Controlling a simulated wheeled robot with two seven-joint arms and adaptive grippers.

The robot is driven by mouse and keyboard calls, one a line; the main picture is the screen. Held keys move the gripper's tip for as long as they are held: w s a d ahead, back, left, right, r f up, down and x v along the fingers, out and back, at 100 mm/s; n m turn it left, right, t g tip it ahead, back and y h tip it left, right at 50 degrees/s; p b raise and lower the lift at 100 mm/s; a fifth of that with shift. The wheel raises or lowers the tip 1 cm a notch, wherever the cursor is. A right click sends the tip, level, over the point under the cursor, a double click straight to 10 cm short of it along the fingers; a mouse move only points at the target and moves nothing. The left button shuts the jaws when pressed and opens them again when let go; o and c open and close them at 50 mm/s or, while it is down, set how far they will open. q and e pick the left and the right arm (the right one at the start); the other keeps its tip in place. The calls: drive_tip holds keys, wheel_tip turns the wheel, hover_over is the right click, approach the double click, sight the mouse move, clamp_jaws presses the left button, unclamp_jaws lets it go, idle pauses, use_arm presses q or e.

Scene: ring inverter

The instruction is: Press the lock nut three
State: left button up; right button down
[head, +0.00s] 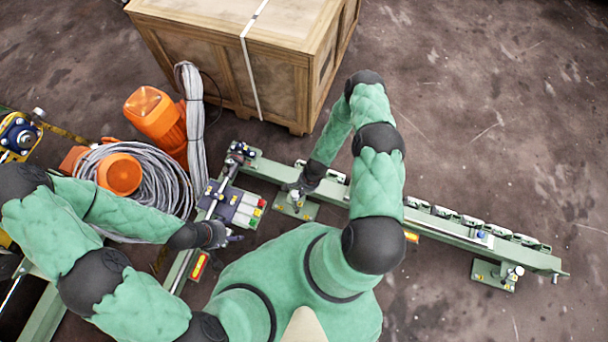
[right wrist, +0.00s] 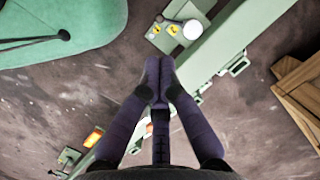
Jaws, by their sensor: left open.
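A green ring-inverter rail (head: 450,232) runs across the floor, with small plates that carry round-topped fittings. One plate (head: 296,210) sits under my right gripper (head: 301,188), and another plate (head: 497,277) is near the right end. I cannot tell which fitting is lock nut three. In the right wrist view, a white round knob (right wrist: 193,29) stands on a plate with yellow labels. My right gripper's fingers (right wrist: 160,62) meet just below it, apart from it in the picture, with nothing seen between them. My left gripper (head: 226,239) is open near the control box (head: 236,205).
A wooden crate (head: 275,80) stands behind the rail. An orange machine (head: 157,118) and a coiled grey cable (head: 172,190) lie to the left. Several small clamps (head: 470,222) line the rail's right part. The floor on the right is clear.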

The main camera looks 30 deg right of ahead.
sight(296, 206)
drive_tip(key=s+d+f+m, duration=0.1)
drive_tip(key=d+f+m, duration=0.5)
drive_tip(key=f, duration=0.6)
drive_tip(key=shift+s+d+f+m, duration=0.25)
drive_tip(key=shift+s+d+m, duration=0.15)
drive_tip(key=shift+m, duration=0.3)
drive_tip(key=w+a+f+b, duration=0.1)
drive_tip(key=a+f+b, duration=0.5)
drive_tip(key=f, duration=0.4)
drive_tip(key=shift+w, duration=0.3)
drive_tip(key=shift+a, duration=0.1)
drive_tip(key=shift+a+m+t+p, duration=0.15)
drive_tip(key=shift+m+t+p, duration=0.15)
drive_tip(key=shift+m+p, duration=0.25)
